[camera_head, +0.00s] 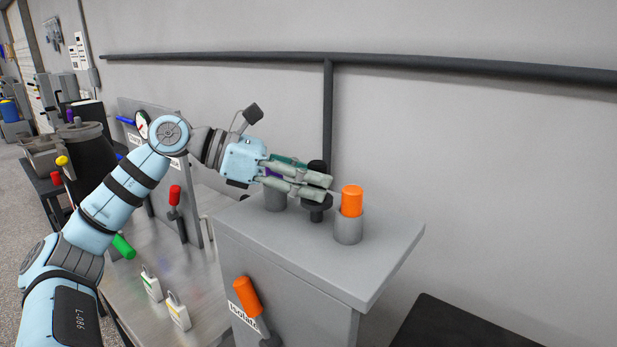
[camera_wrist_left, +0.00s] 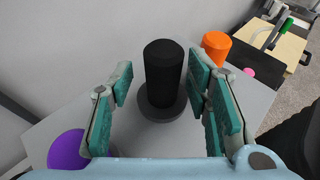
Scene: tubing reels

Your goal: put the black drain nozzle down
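The black drain nozzle (camera_wrist_left: 163,72) stands upright on a dark round base (camera_wrist_left: 150,108) on the grey stand top. It also shows in the head view (camera_head: 317,166), partly hidden behind the fingers. My left gripper (camera_head: 325,188) reaches in from the left at the nozzle. In the left wrist view its fingers (camera_wrist_left: 160,84) are open, one on each side of the nozzle. A clear gap shows on the left side and a narrower one on the right. My right gripper is in neither view.
An orange piece (camera_head: 352,199) stands in a grey cup (camera_head: 348,230) to the right. A purple piece (camera_wrist_left: 68,150) is on the other side, also close. The grey stand top (camera_head: 385,240) is bare near its right edge. A dark pipe (camera_head: 327,110) runs down the wall behind.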

